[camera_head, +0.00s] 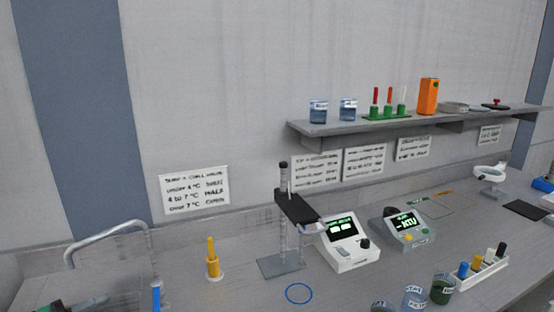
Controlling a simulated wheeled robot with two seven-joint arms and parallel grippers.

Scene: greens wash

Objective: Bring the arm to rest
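Neither of my grippers can be made out in the head view, and no arm of mine is clearly visible. A dark item with some green (78,305) is cut off by the bottom left edge; I cannot tell what it is. The grey bench (235,293) runs across the lower part of the view.
A metal faucet (105,235) stands at left. A yellow tool (212,258), a probe stand (280,265), two meters (350,255) (408,229), labelled cups (413,298) and a vial rack (482,268) stand on the bench. A wall shelf (340,126) hangs above. A blue ring (299,293) marks clear bench.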

